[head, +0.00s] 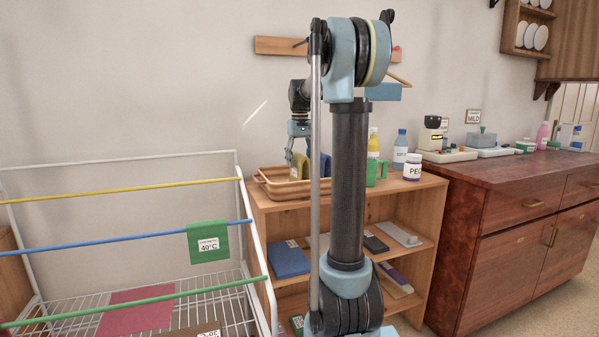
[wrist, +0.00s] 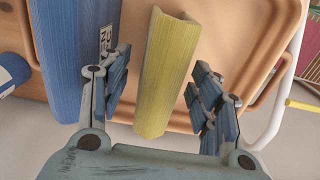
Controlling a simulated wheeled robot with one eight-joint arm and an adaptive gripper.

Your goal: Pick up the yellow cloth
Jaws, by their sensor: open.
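The yellow cloth (wrist: 165,75) is folded and stands on a tan tray in the wrist view. In the head view the cloth (head: 298,165) shows as a small yellow patch, partly hidden by my gripper (head: 297,160). In the wrist view my gripper (wrist: 155,95) is open, with one finger on each side of the cloth's near end. Gaps show between the cloth and both fingers. A blue cloth (wrist: 75,45) with a white label stands to the left of the yellow one, close to the left finger.
The tray (head: 275,190) sits on the wooden shelf's top. Bottles and a white jar (head: 412,167) stand to the right, behind my arm. A white drying rack (head: 120,158) with coloured bars stands at the left. Bare tray (wrist: 225,50) shows right of the yellow cloth.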

